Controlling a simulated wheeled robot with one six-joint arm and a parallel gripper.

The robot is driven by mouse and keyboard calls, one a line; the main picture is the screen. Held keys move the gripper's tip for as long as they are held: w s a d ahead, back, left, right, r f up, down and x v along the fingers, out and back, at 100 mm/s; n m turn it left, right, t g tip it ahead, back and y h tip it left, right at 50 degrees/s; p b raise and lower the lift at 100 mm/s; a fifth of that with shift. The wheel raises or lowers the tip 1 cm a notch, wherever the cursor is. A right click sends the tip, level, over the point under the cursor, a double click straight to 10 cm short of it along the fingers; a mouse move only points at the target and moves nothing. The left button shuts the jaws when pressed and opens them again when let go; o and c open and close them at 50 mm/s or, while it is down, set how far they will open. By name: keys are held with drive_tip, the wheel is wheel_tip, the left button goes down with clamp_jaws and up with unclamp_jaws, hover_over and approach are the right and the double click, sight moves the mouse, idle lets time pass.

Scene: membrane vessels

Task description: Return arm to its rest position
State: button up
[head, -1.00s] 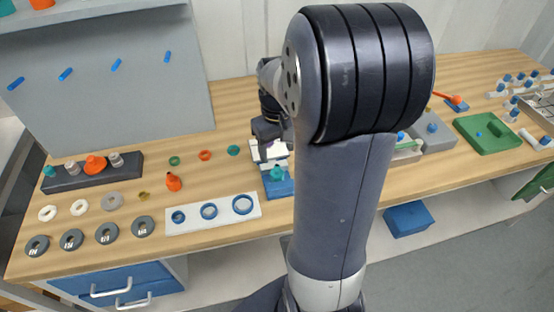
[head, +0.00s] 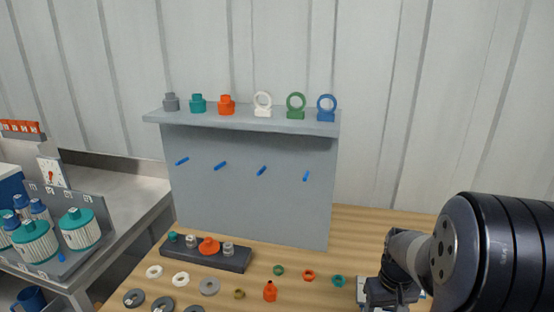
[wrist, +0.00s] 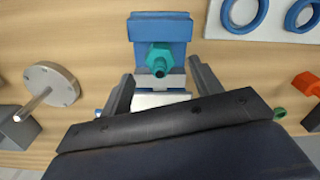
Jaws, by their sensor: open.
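My arm (head: 497,250) rises at the right edge of the head view and reaches toward the wooden bench. My gripper (wrist: 161,72) is open in the wrist view, its two dark fingers apart. A blue block (wrist: 160,27) with a teal hex fitting (wrist: 159,58) and a pale base (wrist: 160,98) shows beyond and between the fingers. I cannot tell how far the fingers are from it. No object is visibly clamped. In the head view the gripper is mostly cut off at the bottom edge, and the arm hides the bench's right part.
A grey pegboard (head: 250,190) with blue pegs and a shelf (head: 245,120) of fittings and rings stands behind the bench. Teal-capped vessels (head: 80,229) stand far left. A round metal flange (wrist: 51,85) is left in the wrist view.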

wheel_tip(320, 180, down, 4)
drive_tip(key=shift+r, duration=0.15)
drive_tip(key=shift+r+p, duration=0.1)
drive_tip(key=shift+p, duration=0.4)
drive_tip(key=shift+r+p, duration=0.95)
drive_tip(key=shift+r, duration=0.35)
drive_tip(key=shift+f, duration=0.15)
